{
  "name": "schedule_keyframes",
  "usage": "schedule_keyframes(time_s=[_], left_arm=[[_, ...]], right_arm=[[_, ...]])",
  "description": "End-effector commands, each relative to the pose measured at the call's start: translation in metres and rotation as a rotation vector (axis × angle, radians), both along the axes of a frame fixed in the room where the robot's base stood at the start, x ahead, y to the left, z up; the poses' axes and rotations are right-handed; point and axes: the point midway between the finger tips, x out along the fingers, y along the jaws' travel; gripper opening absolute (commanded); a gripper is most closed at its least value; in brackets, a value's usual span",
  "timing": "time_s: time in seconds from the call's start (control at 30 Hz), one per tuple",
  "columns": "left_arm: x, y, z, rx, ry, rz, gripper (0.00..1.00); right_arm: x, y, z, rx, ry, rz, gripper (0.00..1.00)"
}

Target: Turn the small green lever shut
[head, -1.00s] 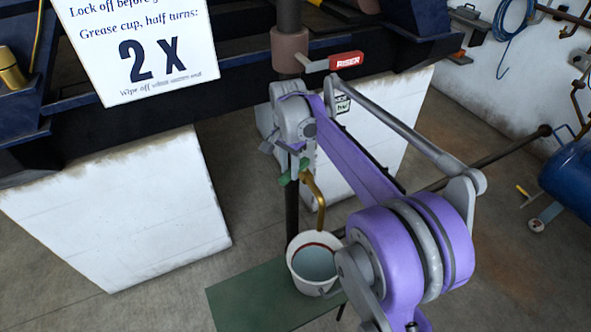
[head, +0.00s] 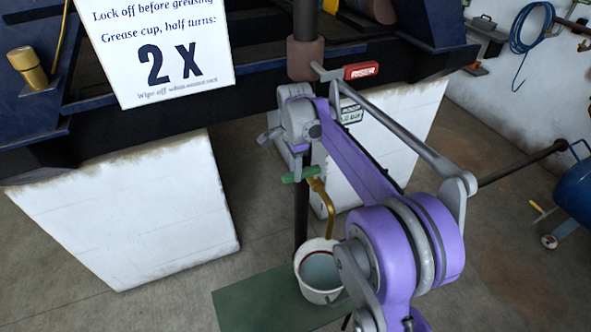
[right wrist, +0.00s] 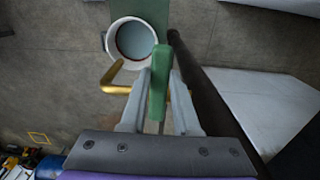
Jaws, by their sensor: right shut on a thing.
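The small green lever (head: 299,175) is on a brass spout (head: 326,203) beside a dark upright pipe (head: 301,215). My right gripper (head: 297,166) reaches down to it from above and is shut on the lever. In the right wrist view the green lever (right wrist: 159,82) stands between the two grey fingers of my right gripper (right wrist: 159,100), its end reaching past their tips. The brass spout (right wrist: 112,78) curves out to the left there. Part of the lever and its mount are hidden by the fingers. My left gripper is not in view.
A white bucket (head: 335,293) with greyish contents stands below the spout on a green mat (head: 250,303). A white sign (head: 160,45) hangs at upper left. White blocks (head: 130,210) support the dark frame. Floor is open around the mat.

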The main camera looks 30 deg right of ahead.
Motion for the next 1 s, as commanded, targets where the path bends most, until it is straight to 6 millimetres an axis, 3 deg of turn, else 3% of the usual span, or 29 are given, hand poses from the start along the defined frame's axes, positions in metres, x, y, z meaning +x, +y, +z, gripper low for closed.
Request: schedule_keyframes(time_s=[0.2,0.23,0.4,0.77,1.0], left_arm=[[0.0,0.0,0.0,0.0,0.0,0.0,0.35],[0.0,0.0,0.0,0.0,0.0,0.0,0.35],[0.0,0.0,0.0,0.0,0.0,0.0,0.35],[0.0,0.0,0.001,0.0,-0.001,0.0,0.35],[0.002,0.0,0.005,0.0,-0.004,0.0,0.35]], right_arm=[[0.001,0.0,0.001,0.0,-0.003,-0.002,0.0],[0.001,0.0,0.001,-0.001,-0.004,-0.002,0.33],[0.001,0.0,0.001,0.0,-0.003,-0.001,0.6],[0.0,0.0,0.006,0.0,-0.001,0.0,0.6],[0.0,0.0,0.048,0.0,-0.002,0.0,0.6]])
